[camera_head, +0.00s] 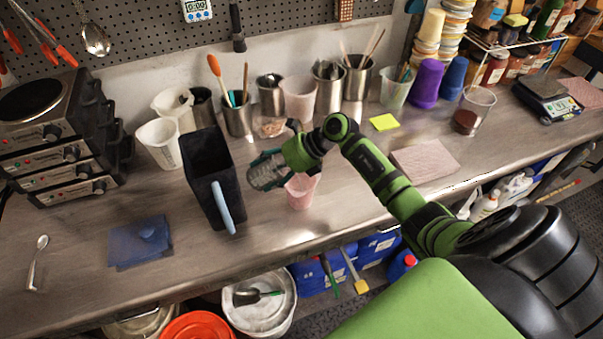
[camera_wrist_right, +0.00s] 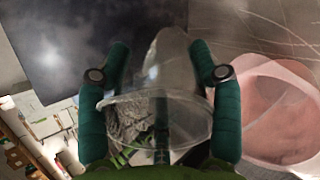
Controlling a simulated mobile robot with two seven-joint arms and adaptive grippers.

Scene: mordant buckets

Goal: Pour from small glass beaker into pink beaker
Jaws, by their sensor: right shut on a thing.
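My right gripper (camera_head: 264,163) is shut on the small glass beaker (camera_head: 266,175). It holds the beaker above the table, just left of the pink beaker (camera_head: 300,192). The clear glass looks tilted; how far is hard to tell. In the right wrist view, the teal fingers of the gripper (camera_wrist_right: 160,70) stand on both sides of the glass beaker (camera_wrist_right: 165,105), and something grey shows through its wall. The pink beaker (camera_wrist_right: 262,110) is at the right there, with its wide rim beside the finger. I cannot make out what it holds. My left gripper is not in view.
A tall dark jug (camera_head: 200,190) with a light blue handle stands close to the left of the gripper. White jugs (camera_head: 158,145) and several metal cups line the back. A pink cloth (camera_head: 425,162) lies to the right. The front left table has a blue cloth (camera_head: 140,243).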

